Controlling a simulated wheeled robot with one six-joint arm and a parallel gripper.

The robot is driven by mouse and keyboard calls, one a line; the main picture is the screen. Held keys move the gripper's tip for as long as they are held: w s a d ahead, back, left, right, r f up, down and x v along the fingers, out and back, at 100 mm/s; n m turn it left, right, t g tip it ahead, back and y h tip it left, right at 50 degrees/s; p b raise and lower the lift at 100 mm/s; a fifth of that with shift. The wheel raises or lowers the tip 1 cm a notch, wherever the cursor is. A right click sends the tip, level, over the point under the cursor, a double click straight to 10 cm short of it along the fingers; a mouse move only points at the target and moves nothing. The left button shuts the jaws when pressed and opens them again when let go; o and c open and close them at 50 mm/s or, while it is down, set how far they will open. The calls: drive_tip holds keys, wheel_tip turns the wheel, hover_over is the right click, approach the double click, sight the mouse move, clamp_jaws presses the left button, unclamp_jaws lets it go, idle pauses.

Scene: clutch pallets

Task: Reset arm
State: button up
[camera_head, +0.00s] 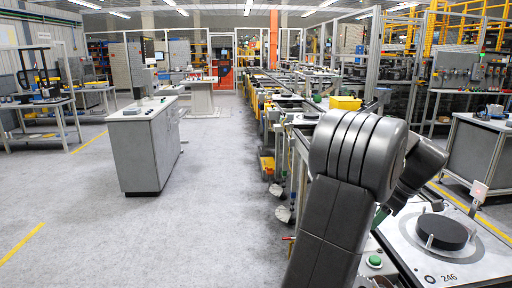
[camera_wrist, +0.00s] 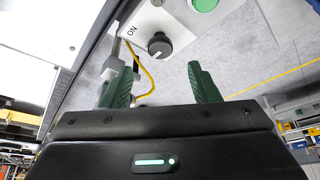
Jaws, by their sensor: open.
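My gripper (camera_wrist: 160,88) shows in the wrist view with its two green fingers spread apart and nothing between them. Beyond the fingertips is a panel with a black rotary knob (camera_wrist: 159,45) marked ON and a green button (camera_wrist: 204,3) at the top edge. I cannot tell how far the fingers are from the panel. In the head view my grey arm stands bent in the right foreground, and the gripper is hidden behind it. A black round clutch part (camera_head: 441,232) lies on a pallet marked 246 (camera_head: 452,266), right of the arm.
A conveyor line with yellow bins (camera_head: 345,103) runs into the distance behind my arm. A grey cabinet (camera_head: 145,148) stands on the left, with a workbench (camera_head: 40,122) farther left. A grey counter (camera_head: 478,150) is at the right. The floor (camera_head: 130,235) at the left front is clear.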

drive_tip(key=x, duration=0.7)
drive_tip(key=shift+a+f, duration=0.1)
drive_tip(key=shift+m, duration=0.4)
drive_tip(key=shift+s+m+t+h, duration=0.1)
drive_tip(key=shift+m+t+h, duration=0.3)
drive_tip(key=shift+m, duration=0.4)
drive_tip(key=m+p, duration=0.1)
drive_tip(key=m, duration=0.2)
drive_tip(key=shift+a+t+h, duration=0.15)
drive_tip(key=shift+t+h, duration=0.15)
drive_tip(key=shift+h, duration=0.1)
drive_tip(key=m+h+p, duration=0.1)
drive_tip(key=m+p, duration=0.1)
drive_tip(key=m, duration=0.1)
drive_tip(key=m+h+p, duration=0.1)
drive_tip(key=m+p, duration=0.1)
drive_tip(key=m, duration=0.1)
drive_tip(key=shift+a, duration=0.2)
drive_tip(key=shift+s+r+m+h, duration=0.1)
drive_tip(key=shift+r+m+h, duration=0.2)
drive_tip(key=shift+r+m, duration=0.1)
drive_tip(key=v, duration=0.9)
drive_tip(key=shift+s+r, duration=0.25)
drive_tip(key=shift+r, duration=0.05)
drive_tip(key=shift+s+a, duration=0.1)
